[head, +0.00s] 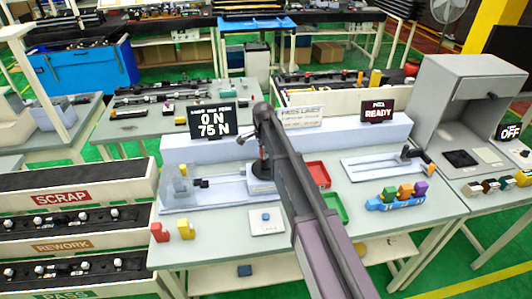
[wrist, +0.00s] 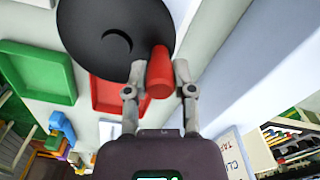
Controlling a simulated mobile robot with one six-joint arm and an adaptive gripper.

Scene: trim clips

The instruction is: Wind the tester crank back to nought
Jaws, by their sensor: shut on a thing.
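The tester (head: 225,190) stands on the bench left of centre in the head view, with a pale bed and a small dark clamp (head: 201,183). My gripper (wrist: 160,72) is shut on the red knob, one finger on each side. In the head view my arm covers much of the crank, so its angle cannot be told.
A red tray (head: 318,174) and a green tray (head: 335,207) lie right of my arm. Scrap and rework bins (head: 62,198) stand at left. A grey cabinet (head: 463,95) is at right.

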